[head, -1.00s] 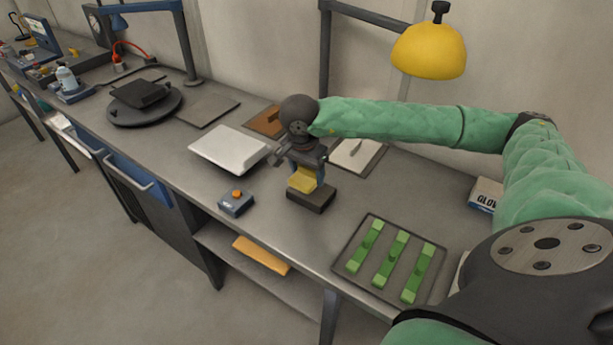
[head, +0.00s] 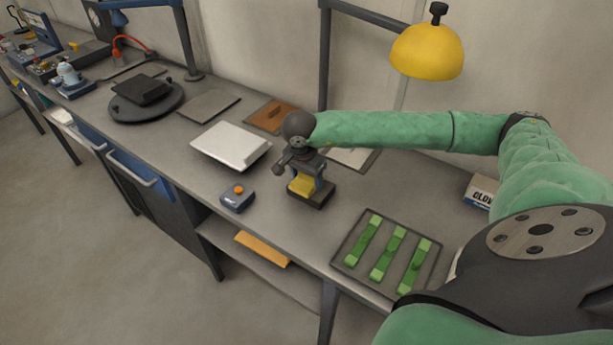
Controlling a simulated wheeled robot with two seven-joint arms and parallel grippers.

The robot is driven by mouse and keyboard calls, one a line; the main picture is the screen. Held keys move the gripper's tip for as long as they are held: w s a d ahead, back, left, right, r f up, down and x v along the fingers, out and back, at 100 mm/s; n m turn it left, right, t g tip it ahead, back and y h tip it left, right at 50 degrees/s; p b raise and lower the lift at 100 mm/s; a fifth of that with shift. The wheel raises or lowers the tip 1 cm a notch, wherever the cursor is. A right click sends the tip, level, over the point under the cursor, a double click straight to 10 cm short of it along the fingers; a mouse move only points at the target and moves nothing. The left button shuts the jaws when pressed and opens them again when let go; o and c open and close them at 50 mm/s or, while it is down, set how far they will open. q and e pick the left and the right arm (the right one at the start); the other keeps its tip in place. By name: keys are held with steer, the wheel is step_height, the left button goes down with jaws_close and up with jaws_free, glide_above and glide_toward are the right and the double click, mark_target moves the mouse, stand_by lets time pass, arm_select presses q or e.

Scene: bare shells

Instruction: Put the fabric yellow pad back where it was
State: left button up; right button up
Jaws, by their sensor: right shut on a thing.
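The yellow pad (head: 301,185) is between the fingers of my right gripper (head: 304,184), low over a small dark block-like base (head: 317,202) on the bench. The pad appears to be at or just above the base's top; I cannot tell whether they touch. My right gripper is shut on the pad, pointing down, and its fingers partly hide it. My left gripper is not in view.
A blue box with an orange button (head: 238,197) and a white tray-like block (head: 231,145) stand to the left. A dark tray with green strips (head: 382,256) lies to the right. A yellow lamp (head: 427,52) hangs above the arm. Bare bench lies between them.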

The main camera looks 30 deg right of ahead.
steer(key=shift+f, duration=0.1)
steer(key=o, duration=1)
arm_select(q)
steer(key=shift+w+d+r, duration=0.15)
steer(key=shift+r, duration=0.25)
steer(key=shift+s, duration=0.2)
